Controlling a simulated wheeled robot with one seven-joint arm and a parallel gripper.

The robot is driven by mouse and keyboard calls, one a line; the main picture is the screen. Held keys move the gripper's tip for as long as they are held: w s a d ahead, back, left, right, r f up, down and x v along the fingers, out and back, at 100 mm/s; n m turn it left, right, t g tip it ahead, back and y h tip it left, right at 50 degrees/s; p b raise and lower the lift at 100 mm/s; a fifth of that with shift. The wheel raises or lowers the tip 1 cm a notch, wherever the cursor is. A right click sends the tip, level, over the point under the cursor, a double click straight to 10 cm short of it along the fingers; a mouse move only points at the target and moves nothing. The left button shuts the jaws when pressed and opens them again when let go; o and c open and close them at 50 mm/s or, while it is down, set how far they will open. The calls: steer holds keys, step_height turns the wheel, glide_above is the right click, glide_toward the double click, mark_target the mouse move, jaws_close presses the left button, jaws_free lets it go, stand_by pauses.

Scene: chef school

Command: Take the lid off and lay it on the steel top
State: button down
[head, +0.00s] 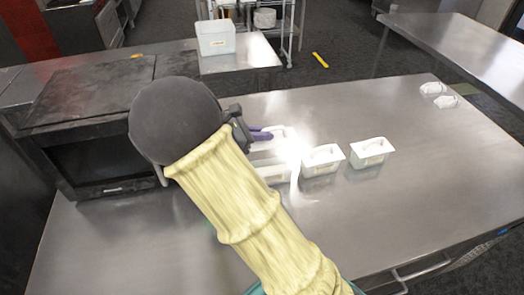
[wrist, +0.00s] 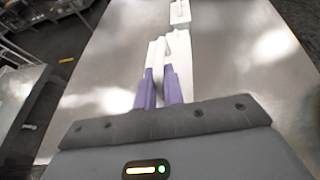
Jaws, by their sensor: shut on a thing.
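My gripper (head: 262,135) has purple fingers and is shut on a white piece, which looks like the lid (wrist: 157,58); it stands between the fingertips in the wrist view. In the head view the held lid (head: 282,137) is pale against the glare, above and behind a white tub (head: 272,174). Whether it touches that tub I cannot tell. My arm hides part of the tub. Two more white tubs, a middle one (head: 321,168) and a right one (head: 371,154), stand in a row to its right. The steel top (head: 420,195) lies under them.
A dark oven-like unit (head: 95,160) stands left of my arm. Two small white items (head: 440,95) lie at the far right of the steel top. A white bin (head: 215,38) stands on a further counter. The right and front right of the top are clear.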

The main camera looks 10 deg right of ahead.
step_height(320, 180, up, 7)
steer(key=shift+r, duration=0.1)
steer(key=shift+w, duration=0.1)
stand_by(0.6)
